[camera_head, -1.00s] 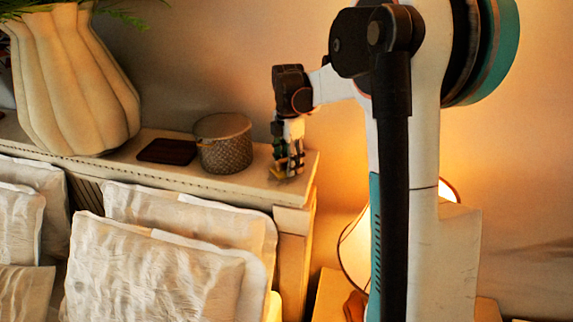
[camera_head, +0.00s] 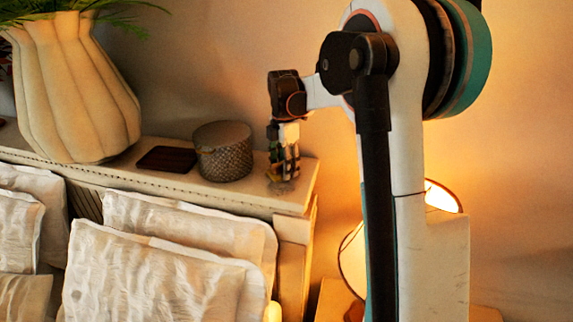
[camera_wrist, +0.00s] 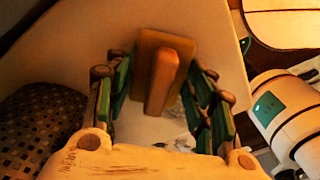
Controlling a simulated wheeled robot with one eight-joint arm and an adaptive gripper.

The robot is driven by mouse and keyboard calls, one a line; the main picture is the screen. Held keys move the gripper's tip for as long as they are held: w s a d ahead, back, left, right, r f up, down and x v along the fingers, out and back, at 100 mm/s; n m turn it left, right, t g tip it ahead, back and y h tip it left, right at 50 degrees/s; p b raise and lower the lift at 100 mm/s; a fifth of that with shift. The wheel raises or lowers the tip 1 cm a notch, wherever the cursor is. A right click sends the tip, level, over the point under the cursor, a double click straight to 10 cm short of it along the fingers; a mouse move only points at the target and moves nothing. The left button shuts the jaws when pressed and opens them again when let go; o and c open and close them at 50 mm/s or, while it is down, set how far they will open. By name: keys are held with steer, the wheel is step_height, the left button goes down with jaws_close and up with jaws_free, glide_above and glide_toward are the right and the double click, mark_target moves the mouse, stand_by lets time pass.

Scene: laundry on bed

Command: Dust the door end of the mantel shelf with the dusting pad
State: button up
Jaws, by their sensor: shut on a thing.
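The dusting pad (camera_wrist: 162,68) is a brown block with an upright ridge handle, seen in the wrist view between my fingers. My gripper (camera_head: 283,180) is shut on it and points down over the right end of the mantel shelf (camera_head: 255,197). In the head view the fingers mostly hide the pad, and I cannot tell whether it touches the shelf top. A pale smudged patch (camera_wrist: 180,143) shows on the pale shelf surface in the wrist view, between the fingers. I cannot tell for certain that it is dust.
A woven lidded basket (camera_head: 223,158) stands just left of my gripper, with a dark flat slab (camera_head: 167,159) beyond it. A large ribbed vase (camera_head: 75,95) with greenery stands farther left. Pillows (camera_head: 150,275) lie below the shelf. A lit lamp (camera_head: 352,262) stands below right.

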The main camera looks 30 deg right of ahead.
mark_target(271, 187)
steer(key=shift+s+a+r+b, duration=0.1)
steer(key=shift+s+a+b, duration=0.2)
steer(key=shift+s+a, duration=3.4)
steer(key=shift+a, duration=0.1)
steer(key=shift+w+a, duration=0.65)
steer(key=shift+a, duration=0.05)
steer(key=shift+w+d+f+b, duration=0.2)
steer(key=shift+w+d+b, duration=0.35)
steer(key=shift+w+d, duration=0.75)
steer(key=shift+w+d+r, duration=0.15)
steer(key=shift+w+d, duration=2.55)
steer(key=shift+d, duration=0.05)
steer(key=shift+r+p, duration=1.55)
steer(key=shift+r, duration=1.45)
